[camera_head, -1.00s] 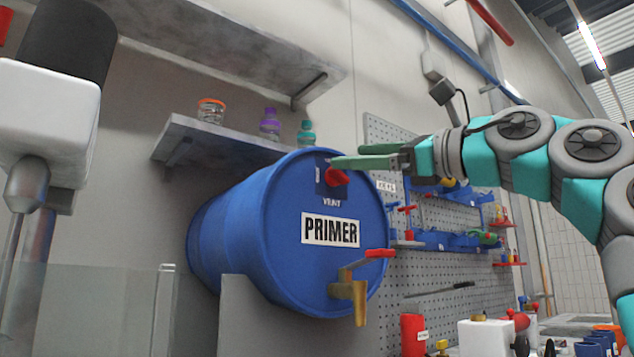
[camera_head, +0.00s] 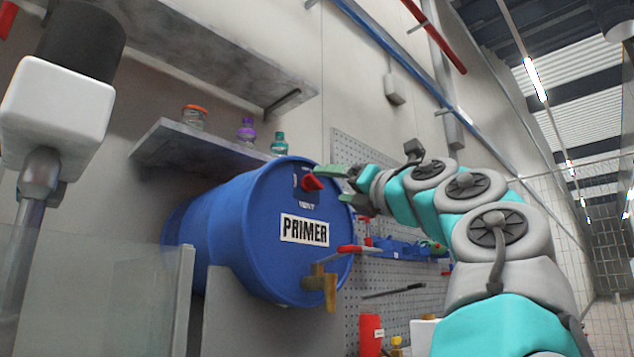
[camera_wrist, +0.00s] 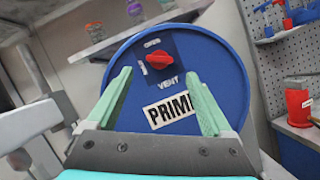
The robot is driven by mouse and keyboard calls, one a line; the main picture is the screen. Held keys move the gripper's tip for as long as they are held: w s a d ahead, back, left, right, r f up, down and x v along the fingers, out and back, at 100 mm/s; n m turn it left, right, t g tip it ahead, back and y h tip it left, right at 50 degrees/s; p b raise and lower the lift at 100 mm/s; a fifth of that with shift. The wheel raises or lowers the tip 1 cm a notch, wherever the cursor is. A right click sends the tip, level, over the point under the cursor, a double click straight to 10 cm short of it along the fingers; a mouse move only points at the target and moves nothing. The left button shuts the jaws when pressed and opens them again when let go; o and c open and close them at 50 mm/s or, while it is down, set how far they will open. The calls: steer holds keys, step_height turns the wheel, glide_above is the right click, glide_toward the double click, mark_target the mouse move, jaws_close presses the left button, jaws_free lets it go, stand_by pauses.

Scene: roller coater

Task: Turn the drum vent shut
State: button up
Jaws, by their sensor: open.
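The blue drum (camera_head: 255,258) lies on its side with a white PRIMER label on its round face. The red vent knob (camera_head: 312,183) sits on a dark plate near the top of that face. In the wrist view the red knob (camera_wrist: 161,57) shows between and beyond the fingertips, below the plate's upper lettering and above the word VENT. My gripper (camera_head: 330,171) has green fingers and is at the knob's right in the head view. In the wrist view my gripper (camera_wrist: 158,85) is open and empty, its fingers spread wider than the knob, apart from it.
A brass tap with a red handle (camera_head: 360,249) sticks out low on the drum face. A shelf with jars (camera_head: 190,148) is above left. A pegboard with tools (camera_head: 395,290) is at the right, and a red container (camera_head: 370,334) stands below.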

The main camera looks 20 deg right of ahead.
mark_target(317, 183)
steer(key=shift+p+x, duration=1)
steer(key=shift+x, duration=1.8)
jaws_close()
steer(key=shift+n, duration=0.4)
steer(key=shift+f+n+y+b, duration=0.1)
steer(key=shift+n+y+b, duration=0.25)
steer(key=shift+n+y, duration=0.5)
steer(key=shift+w+d+n+g+y+p, duration=0.15)
steer(key=shift+n+y, duration=0.6)
steer(key=shift+n, duration=0.75)
steer(key=shift+s+d+n+g+y+p, duration=0.2)
steer(key=shift+n+y, duration=0.5)
steer(key=shift+n, duration=0.75)
steer(key=shift+a, duration=0.15)
